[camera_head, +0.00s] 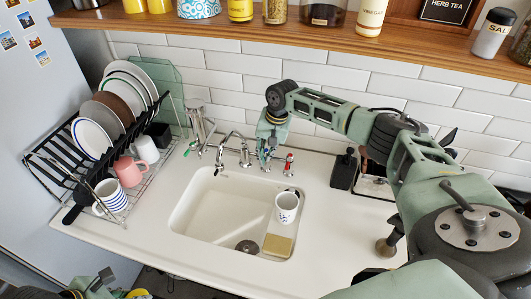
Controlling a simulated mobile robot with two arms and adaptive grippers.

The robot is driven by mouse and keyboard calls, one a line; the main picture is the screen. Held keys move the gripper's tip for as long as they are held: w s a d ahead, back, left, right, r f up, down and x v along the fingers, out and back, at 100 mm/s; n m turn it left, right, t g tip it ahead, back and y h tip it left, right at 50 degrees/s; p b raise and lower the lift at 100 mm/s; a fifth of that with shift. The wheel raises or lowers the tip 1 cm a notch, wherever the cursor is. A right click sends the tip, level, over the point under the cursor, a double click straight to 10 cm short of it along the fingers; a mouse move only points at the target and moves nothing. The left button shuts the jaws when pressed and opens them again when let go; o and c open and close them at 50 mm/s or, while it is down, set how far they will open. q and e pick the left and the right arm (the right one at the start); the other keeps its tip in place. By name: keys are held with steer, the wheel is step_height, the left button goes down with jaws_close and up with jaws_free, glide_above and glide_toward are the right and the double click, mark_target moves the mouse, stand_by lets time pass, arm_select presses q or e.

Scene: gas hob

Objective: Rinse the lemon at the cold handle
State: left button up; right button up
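My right gripper (266,150) hangs over the back rim of the sink (222,225), to the right of the curved tap (229,143). Its fingers are small and overlap the fittings there, so I cannot tell if they are open or shut. A handle with a red mark (289,162) stands just right of it. A cold handle is not clearly visible; it may be behind the gripper. My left gripper (98,284) is at the bottom left, partly cut off. A small yellow patch (138,293) shows beside it at the frame edge; I cannot tell if it is the lemon.
A white mug (287,206) and a yellowish sponge (277,245) are at the sink's right side. A dish rack (142,183) with plates and mugs stands left. A black dispenser (344,169) stands right of the sink. A wooden shelf (330,42) with jars runs above.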

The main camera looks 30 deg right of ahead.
steer(key=shift+o, duration=0.7)
steer(key=shift+s+f, duration=0.1)
steer(key=shift+f, duration=0.1)
arm_select(q)
steer(key=shift+w, duration=0.1)
arm_select(e)
steer(key=shift+a+f, duration=0.1)
